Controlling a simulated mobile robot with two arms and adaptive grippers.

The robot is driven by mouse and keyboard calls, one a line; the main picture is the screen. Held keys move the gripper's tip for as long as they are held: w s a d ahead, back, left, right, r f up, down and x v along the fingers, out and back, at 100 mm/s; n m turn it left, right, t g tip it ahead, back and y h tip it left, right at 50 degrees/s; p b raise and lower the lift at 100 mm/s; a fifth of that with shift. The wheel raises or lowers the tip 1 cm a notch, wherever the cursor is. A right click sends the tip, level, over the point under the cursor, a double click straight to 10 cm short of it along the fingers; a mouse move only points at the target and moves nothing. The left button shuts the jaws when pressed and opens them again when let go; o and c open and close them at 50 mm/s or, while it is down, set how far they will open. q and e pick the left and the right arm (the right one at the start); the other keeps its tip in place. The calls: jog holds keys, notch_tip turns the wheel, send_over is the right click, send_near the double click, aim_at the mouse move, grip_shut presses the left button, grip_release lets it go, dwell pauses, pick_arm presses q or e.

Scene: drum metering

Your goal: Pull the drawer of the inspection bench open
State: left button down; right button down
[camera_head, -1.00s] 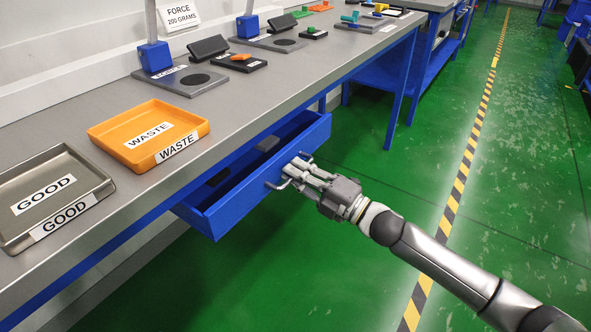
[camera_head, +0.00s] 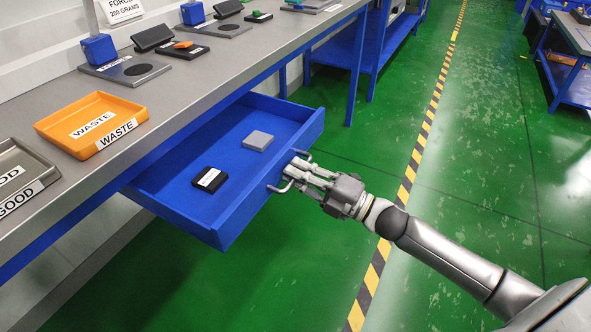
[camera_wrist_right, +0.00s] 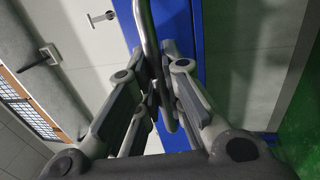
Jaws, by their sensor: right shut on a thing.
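The blue drawer (camera_head: 190,205) of the inspection bench (camera_head: 215,75) stands well out from under the grey bench top, its inside in view. A grey block (camera_head: 258,140) and a black block with a white label (camera_head: 209,180) lie apart on its floor. My right gripper (camera_head: 293,172) is at the drawer front, shut on the metal bar handle (camera_head: 275,189). In the right wrist view the handle (camera_wrist_right: 149,35) runs between the fingers (camera_wrist_right: 160,90), with the blue drawer front (camera_wrist_right: 185,25) behind. My left gripper is not in view.
An orange WASTE tray (camera_head: 60,127) and a grey GOOD tray (camera_head: 40,170) stand on the bench top. Blue force stands (camera_head: 99,49) are behind them. The green floor right of the drawer is clear, with a yellow-black stripe (camera_head: 408,180) along it.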

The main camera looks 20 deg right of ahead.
jog(key=c, duration=1.5)
grip_release()
jog(key=v, duration=1.2)
jog(key=shift+w, duration=0.1)
